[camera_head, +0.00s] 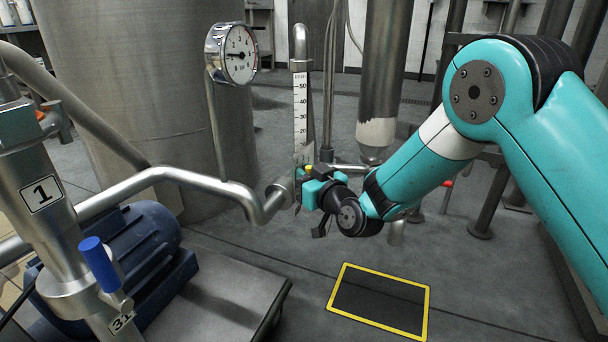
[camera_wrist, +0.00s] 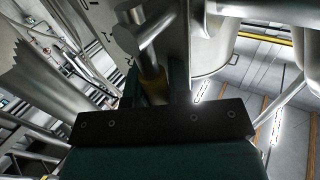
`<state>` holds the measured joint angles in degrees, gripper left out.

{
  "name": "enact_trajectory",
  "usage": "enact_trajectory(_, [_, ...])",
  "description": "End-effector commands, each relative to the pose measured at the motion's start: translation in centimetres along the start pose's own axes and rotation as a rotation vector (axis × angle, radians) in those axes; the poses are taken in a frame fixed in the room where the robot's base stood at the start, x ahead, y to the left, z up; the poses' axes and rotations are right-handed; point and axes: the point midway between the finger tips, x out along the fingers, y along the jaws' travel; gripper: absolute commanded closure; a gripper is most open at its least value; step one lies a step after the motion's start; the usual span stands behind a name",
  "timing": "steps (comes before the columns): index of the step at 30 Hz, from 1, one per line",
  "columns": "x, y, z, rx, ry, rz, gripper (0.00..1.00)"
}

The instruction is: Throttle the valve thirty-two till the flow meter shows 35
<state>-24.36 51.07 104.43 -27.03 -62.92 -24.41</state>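The flow meter is an upright white scale (camera_head: 300,110) with numbers from 50 downward, in the middle of the head view. I cannot make out its reading. My gripper (camera_head: 306,177) is at the foot of this scale, by the pipe joint. A small yellow part shows beside it. In the wrist view, my gripper's two dark fingers (camera_wrist: 155,85) stand on either side of a yellow-brown handle (camera_wrist: 152,78) on a metal fitting (camera_wrist: 150,32). I cannot tell whether the fingers press on it. No number thirty-two tag is visible, so I cannot confirm which valve this is.
A round dial gauge (camera_head: 238,54) stands left of the scale. A blue valve handle (camera_head: 99,264) with a tag reading 31 (camera_head: 122,322) is at lower left. A bent pipe (camera_head: 170,175) runs to the fitting. A yellow-edged dark floor plate (camera_head: 380,302) lies in front.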

Motion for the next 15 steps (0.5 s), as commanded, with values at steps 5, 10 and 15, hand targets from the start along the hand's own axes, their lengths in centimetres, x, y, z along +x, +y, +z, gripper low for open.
enact_trajectory(5, [-0.01,0.05,-0.07,0.003,-0.002,0.000,1.00])
enact_trajectory(10, [0.09,0.24,-0.30,0.033,-0.024,0.001,1.00])
enact_trajectory(15, [0.36,0.71,-0.50,0.106,-0.074,0.002,1.00])
